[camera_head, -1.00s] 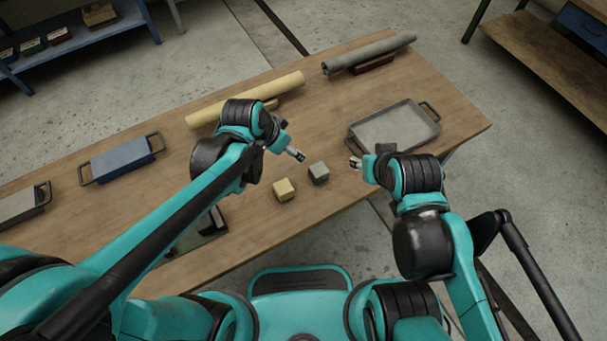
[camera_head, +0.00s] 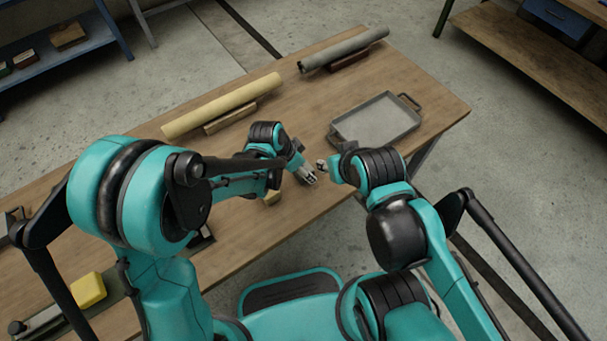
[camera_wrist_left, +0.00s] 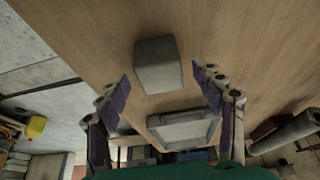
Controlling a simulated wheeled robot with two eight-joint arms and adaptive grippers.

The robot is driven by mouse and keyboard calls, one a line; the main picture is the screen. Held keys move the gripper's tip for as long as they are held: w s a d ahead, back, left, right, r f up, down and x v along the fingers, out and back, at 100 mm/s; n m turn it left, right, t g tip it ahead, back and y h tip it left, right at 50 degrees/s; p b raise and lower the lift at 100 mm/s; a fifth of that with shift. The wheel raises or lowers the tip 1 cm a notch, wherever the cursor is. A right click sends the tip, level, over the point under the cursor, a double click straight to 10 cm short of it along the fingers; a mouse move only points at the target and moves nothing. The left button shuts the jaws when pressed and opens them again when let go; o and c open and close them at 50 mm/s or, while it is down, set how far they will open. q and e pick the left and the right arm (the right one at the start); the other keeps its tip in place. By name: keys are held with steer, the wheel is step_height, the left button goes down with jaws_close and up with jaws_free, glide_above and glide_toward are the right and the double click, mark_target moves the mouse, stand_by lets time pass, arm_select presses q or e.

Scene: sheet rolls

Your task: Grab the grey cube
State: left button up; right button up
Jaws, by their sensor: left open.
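The grey cube (camera_wrist_left: 158,65) shows in the left wrist view on the wooden table, between and beyond the two fingers of my left gripper (camera_wrist_left: 163,73). In the head view the left gripper (camera_head: 309,177) is over the table and the grey cube is hidden behind it. The left gripper is open, with gaps visible between the cube and both fingers. My right gripper (camera_head: 322,167) is close beside the left one, near the tray; its fingers are too small to judge.
A pale yellow cube (camera_head: 272,198) shows partly beside my left forearm. The grey tray (camera_head: 376,120) lies just beyond the right gripper and also shows in the left wrist view (camera_wrist_left: 185,130). A yellow roll (camera_head: 222,106) and a grey roll (camera_head: 345,48) rest at the back.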

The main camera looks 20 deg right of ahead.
arm_select(q)
steer(key=shift+x, duration=0.8)
steer(key=shift+r, duration=0.15)
steer(key=shift+c, duration=1)
steer(key=c, duration=1.1)
steer(key=shift+r, duration=0.1)
